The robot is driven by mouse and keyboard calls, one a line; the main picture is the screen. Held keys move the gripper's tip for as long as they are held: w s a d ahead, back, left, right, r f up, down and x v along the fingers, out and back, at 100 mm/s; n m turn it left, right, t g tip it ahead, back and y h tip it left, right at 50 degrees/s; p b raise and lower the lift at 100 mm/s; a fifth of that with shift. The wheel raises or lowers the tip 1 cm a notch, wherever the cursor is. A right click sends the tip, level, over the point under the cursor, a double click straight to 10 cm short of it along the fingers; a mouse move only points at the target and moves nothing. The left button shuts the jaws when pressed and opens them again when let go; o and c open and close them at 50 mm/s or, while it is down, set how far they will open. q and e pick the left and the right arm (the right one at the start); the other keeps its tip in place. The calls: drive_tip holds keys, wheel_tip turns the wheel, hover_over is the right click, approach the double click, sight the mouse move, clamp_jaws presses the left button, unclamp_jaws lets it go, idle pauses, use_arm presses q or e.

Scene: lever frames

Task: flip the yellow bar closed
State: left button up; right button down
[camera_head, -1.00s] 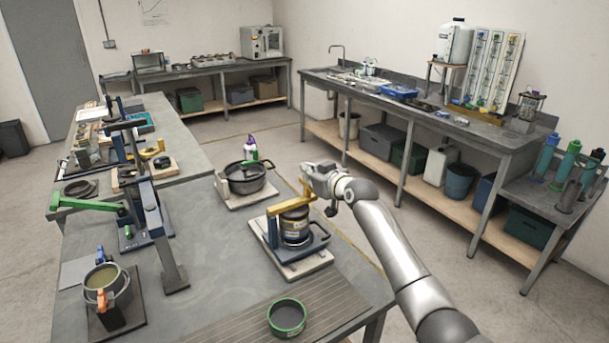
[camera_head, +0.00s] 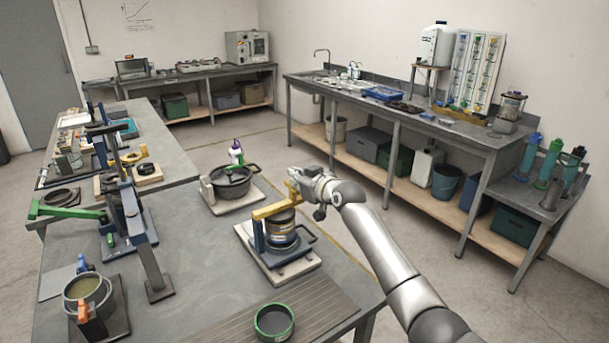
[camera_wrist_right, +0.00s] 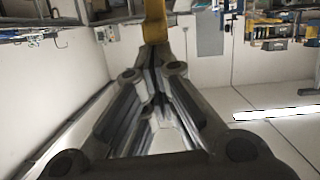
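The yellow bar (camera_head: 274,210) lies roughly level across the top of a dark round canister (camera_head: 281,233). One end meets a blue upright (camera_head: 257,236), and its other end has an upturned grip. This fixture stands on a pale base board (camera_head: 285,277). My right gripper (camera_head: 293,187) is at the upturned end of the bar. In the right wrist view the bar (camera_wrist_right: 154,22) shows at the converging fingertips, and the fingers look closed on it. The contact itself is partly hidden. My left gripper is not in view.
A lidded black pot (camera_head: 231,182) stands behind the fixture. A green-rimmed bowl (camera_head: 274,322) is in front, near the table edge. Bare tabletop (camera_head: 195,265) lies between.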

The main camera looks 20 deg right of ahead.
wheel_tip(320, 180, up, 5)
drive_tip(key=p, duration=0.3)
drive_tip(key=shift+w+f, duration=0.1)
drive_tip(key=shift+s+d+f+b, duration=0.25)
drive_tip(key=shift+s+f+b, duration=0.25)
drive_tip(key=shift+s, duration=0.15)
drive_tip(key=b+v, duration=0.2)
drive_tip(key=v, duration=0.6)
drive_tip(key=shift+s+r, duration=0.3)
drive_tip(key=shift+s, duration=0.05)
drive_tip(key=shift+d, duration=0.15)
